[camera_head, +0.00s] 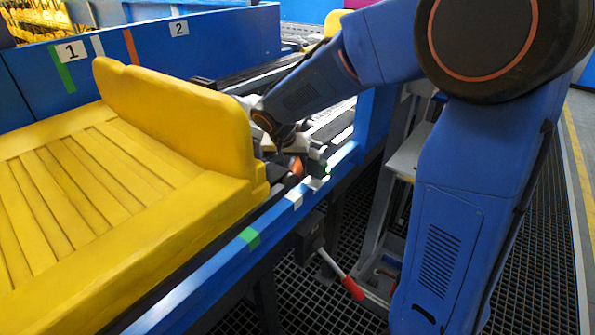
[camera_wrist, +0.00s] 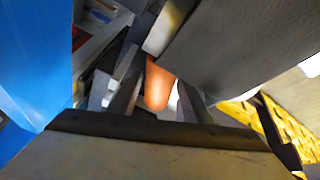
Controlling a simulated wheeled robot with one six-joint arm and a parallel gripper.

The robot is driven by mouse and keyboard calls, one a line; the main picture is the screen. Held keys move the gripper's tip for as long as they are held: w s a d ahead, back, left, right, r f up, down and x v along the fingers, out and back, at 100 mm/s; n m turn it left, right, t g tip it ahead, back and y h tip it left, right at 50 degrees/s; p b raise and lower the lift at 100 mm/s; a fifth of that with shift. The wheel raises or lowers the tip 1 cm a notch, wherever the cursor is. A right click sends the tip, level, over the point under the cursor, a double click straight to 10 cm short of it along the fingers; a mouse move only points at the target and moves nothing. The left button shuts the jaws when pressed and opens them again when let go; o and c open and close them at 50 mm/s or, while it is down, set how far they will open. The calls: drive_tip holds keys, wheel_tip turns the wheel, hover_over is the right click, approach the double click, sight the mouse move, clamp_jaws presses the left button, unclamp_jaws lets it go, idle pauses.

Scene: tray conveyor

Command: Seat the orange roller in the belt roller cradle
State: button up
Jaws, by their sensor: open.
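The orange roller (camera_head: 295,166) shows as a small patch in the head view, low beside the conveyor's near rail and just right of the yellow tray. In the wrist view the roller (camera_wrist: 157,86) lies between my two fingers, with its rounded end toward the palm. My gripper (camera_head: 286,150) is open around it and reaches down into the gap in the belt line. A space shows on each side of the roller, so contact cannot be made out. The cradle is mostly hidden by my gripper and the tray, and I cannot tell whether the roller rests in it.
The large yellow tray (camera_head: 72,190) stands on the conveyor, its raised end close to my gripper. The blue near rail (camera_head: 222,262) and blue back wall (camera_head: 215,48) border the belt. A red-handled lever (camera_head: 352,287) hangs below the near rail, above dark grating.

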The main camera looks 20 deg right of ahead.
clamp_jaws()
drive_tip(key=shift+r, duration=0.1)
